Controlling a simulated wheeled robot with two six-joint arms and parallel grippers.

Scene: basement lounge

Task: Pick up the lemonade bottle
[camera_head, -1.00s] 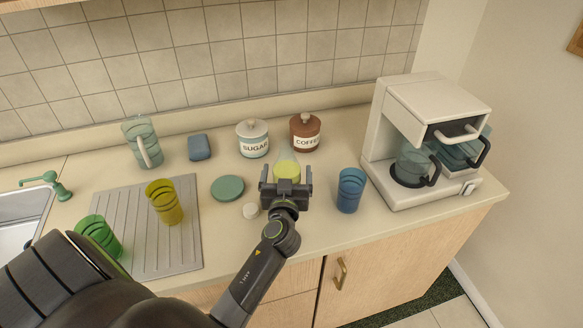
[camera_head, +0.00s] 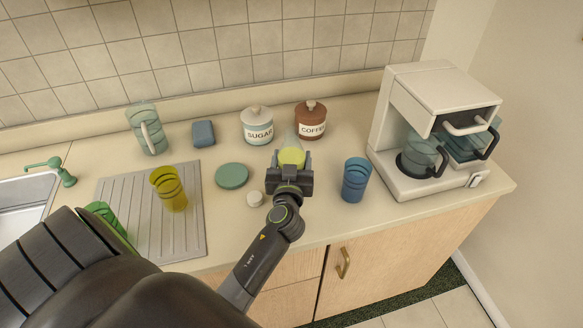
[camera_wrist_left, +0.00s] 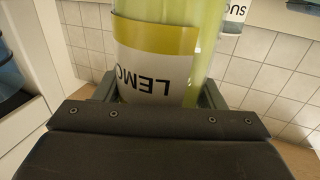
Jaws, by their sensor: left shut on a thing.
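The lemonade bottle (camera_head: 291,156) has a pale, clear top and yellow-green contents. It stands on the counter area in front of the coffee canister, and whether its base touches the counter is hidden. My left gripper (camera_head: 290,170) is shut on it, with a finger on each side. In the left wrist view the bottle (camera_wrist_left: 155,65) fills the space between the fingers, showing a white label with a yellow band and upside-down "LEMO" lettering. My right gripper is not in view.
A blue cup (camera_head: 356,180) stands close right of the gripper, with a coffee machine (camera_head: 435,130) beyond. A green disc (camera_head: 232,176) and small white cap (camera_head: 255,199) lie left. Sugar (camera_head: 257,125) and coffee (camera_head: 310,120) canisters stand behind. A yellow cup (camera_head: 169,188) stands on the drainboard.

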